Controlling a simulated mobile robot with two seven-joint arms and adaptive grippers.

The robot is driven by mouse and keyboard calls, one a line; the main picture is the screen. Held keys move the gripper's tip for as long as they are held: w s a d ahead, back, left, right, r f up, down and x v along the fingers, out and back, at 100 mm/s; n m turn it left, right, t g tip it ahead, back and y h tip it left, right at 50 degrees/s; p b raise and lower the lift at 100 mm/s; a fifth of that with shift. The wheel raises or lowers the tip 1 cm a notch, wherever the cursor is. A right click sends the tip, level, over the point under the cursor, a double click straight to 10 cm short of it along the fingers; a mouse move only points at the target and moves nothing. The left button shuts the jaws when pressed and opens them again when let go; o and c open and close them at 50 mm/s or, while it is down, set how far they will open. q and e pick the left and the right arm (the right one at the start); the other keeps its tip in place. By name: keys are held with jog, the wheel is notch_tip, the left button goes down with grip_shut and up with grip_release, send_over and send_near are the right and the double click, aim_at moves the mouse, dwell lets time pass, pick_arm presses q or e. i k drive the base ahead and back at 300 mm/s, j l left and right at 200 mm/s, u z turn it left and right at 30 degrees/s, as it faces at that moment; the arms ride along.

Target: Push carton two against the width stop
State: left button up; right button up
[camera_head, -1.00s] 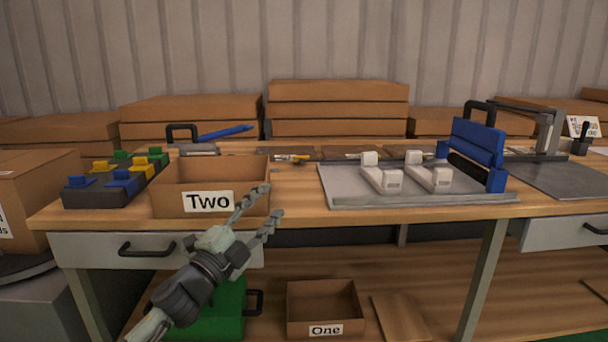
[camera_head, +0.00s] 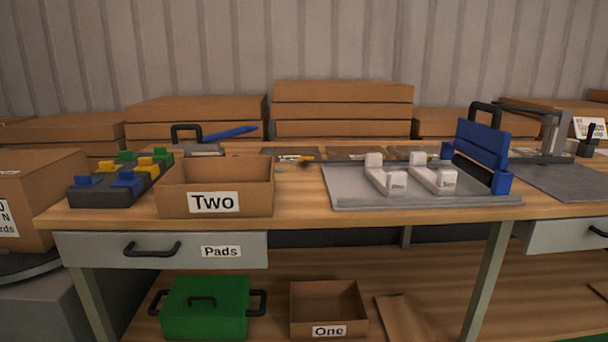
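Carton two, an open brown box labelled "Two" (camera_head: 216,187), sits upright at the front edge of the bench, left of centre. A grey metal plate (camera_head: 350,190) lies on the bench to its right, with a clear gap between them. Two white blocks (camera_head: 385,179) and (camera_head: 433,179) stand on the plate. A blue upright piece (camera_head: 482,147) with a black handle stands at the plate's right side. I cannot tell which part is the width stop. Neither of my grippers is in view.
A dark tray with coloured blocks (camera_head: 121,180) is just left of carton two. A "Pads" drawer (camera_head: 160,250) is below. A green case (camera_head: 205,307) and carton one (camera_head: 328,309) are on the lower shelf. Bare bench lies between carton two and the plate.

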aim_at(230, 186)
jog(key=i+l+u, duration=0.2)
jog(key=l, duration=0.15)
jog(key=i+l+u, duration=0.25)
jog(key=l+u, duration=0.2)
jog(key=l, duration=0.25)
jog(key=i+l+u, duration=0.1)
jog(key=l+u, duration=0.15)
jog(key=l, duration=0.15)
jog(key=l+u, duration=0.2)
jog(key=l, duration=0.2)
